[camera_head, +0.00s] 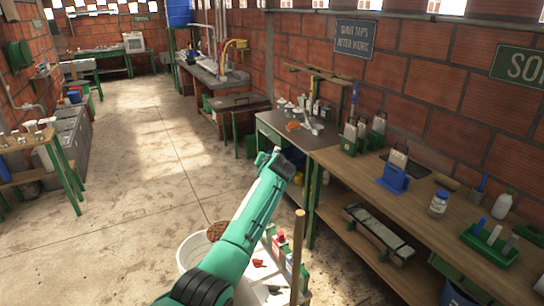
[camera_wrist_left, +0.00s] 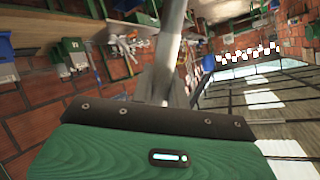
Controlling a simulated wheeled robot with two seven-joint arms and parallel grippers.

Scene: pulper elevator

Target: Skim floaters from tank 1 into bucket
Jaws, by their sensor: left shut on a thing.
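My left arm reaches up from the bottom middle of the head view. My left gripper (camera_head: 272,160) is at its dark far end, in front of the workbench's near left corner. In the left wrist view, a grey shaft (camera_wrist_left: 172,45) stands out from the gripper, and the jaws are shut on it. Its far end is out of view. A white round bucket (camera_head: 186,250) stands on the floor behind my arm, with brown contents (camera_head: 217,230) partly hidden. No floaters can be made out, and I cannot tell which basin is tank 1. My right gripper is not in view.
A wooden workbench (camera_head: 400,205) with bottles and a green tray (camera_head: 490,245) runs along the right wall. An upright wooden stick (camera_head: 298,245) stands right of my arm. A grey sink counter (camera_head: 215,75) is at the back. The concrete floor (camera_head: 120,210) at left is clear.

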